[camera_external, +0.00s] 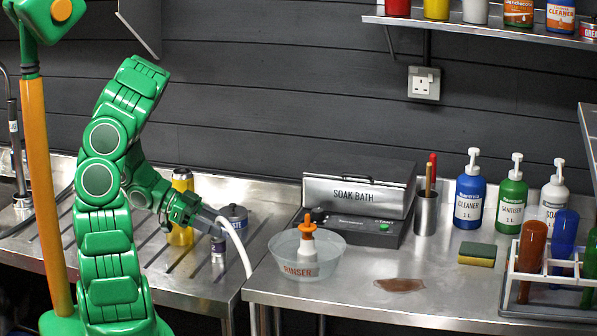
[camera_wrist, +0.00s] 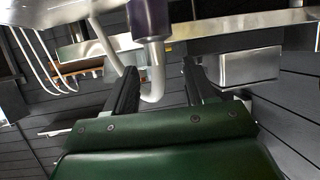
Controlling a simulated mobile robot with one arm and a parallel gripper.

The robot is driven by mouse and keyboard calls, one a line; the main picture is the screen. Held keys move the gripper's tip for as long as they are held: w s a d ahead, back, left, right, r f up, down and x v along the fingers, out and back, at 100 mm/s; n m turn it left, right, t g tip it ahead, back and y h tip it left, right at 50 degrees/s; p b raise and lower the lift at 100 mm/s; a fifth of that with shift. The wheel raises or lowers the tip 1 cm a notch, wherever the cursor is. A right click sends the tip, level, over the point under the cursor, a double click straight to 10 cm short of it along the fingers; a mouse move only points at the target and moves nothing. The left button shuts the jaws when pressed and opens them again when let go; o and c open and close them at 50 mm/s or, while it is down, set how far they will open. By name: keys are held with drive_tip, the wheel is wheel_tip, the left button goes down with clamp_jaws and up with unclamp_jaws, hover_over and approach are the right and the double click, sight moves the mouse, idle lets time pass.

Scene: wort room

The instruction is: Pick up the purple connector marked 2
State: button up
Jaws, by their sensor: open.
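In the wrist view a dark purple cylinder (camera_wrist: 150,18) with a grey lower end hangs at the top, cut off by the frame; I see no number on it. A pale bent hose (camera_wrist: 152,85) shows below it, between the fingers. My gripper (camera_wrist: 159,68) is open, its two dark fingers on either side of the hose, with the purple part past the fingertips. In the external view my gripper (camera_external: 207,219) is at the bench, beside a white hose (camera_external: 238,248).
A yellow can (camera_external: 181,205) and a grey can (camera_external: 234,228) stand close behind my gripper on the ribbed drainer. A rinser bowl (camera_external: 306,262), a soak bath (camera_external: 358,200) and pump bottles (camera_external: 470,200) stand to the right. A bottle rack (camera_external: 545,285) is at far right.

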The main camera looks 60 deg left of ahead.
sight(226, 253)
drive_tip(key=shift+f, duration=0.8)
drive_tip(key=shift+w+d+f, duration=0.2)
drive_tip(key=shift+f, duration=0.15)
drive_tip(key=shift+x, duration=1.2)
drive_tip(key=shift+c, duration=0.4)
clamp_jaws()
